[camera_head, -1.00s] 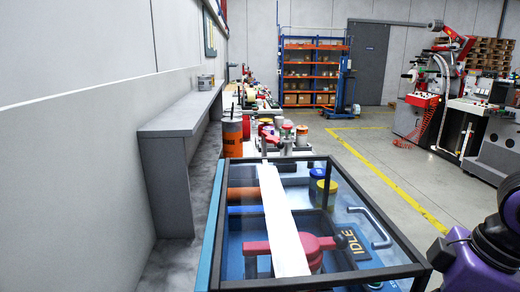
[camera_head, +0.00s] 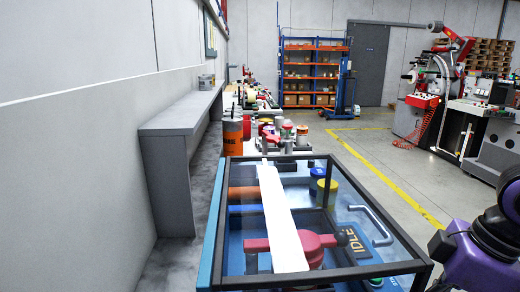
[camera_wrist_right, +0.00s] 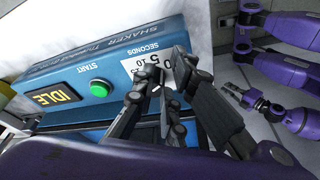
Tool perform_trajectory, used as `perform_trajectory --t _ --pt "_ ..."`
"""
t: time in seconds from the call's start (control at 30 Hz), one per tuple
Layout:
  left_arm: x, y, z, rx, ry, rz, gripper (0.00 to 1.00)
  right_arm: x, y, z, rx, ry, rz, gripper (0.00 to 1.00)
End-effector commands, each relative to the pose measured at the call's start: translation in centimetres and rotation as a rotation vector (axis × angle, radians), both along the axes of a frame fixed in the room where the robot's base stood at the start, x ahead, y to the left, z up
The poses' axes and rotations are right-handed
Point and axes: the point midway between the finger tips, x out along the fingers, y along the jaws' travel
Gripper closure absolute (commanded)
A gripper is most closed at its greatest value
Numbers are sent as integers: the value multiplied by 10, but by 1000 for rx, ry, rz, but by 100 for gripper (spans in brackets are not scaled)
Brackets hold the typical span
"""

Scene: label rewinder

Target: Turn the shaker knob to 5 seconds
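The blue shaker panel (camera_wrist_right: 115,65) fills the left and middle of the right wrist view. It carries a white dial plate (camera_wrist_right: 150,69) marked 0, 5, 10 under "SECONDS". My right gripper (camera_wrist_right: 166,62) is at this dial, its two dark fingers apart with part of the plate showing between them. The fingers hide the knob, so its pointer setting and any contact cannot be seen. The shaker (camera_head: 215,235) stands at the front in the head view, under a clear framed cover. What seems to be my left gripper (camera_wrist_right: 242,96) is small at the right of the wrist view, away from the panel.
A green START button (camera_wrist_right: 99,89) and a yellow IDLE display (camera_wrist_right: 51,97) sit on the panel beside the dial. The cover's grey handle (camera_head: 372,228) is at its right side. Pots and cans (camera_head: 275,130) stand behind.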

Motion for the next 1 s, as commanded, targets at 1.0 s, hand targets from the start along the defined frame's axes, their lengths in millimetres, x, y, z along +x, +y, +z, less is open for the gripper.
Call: perform_trajectory --t 1.0 --pt "3 0 2 0 -4 -1 100 11 -6 -2 -1 -7 -14 100"
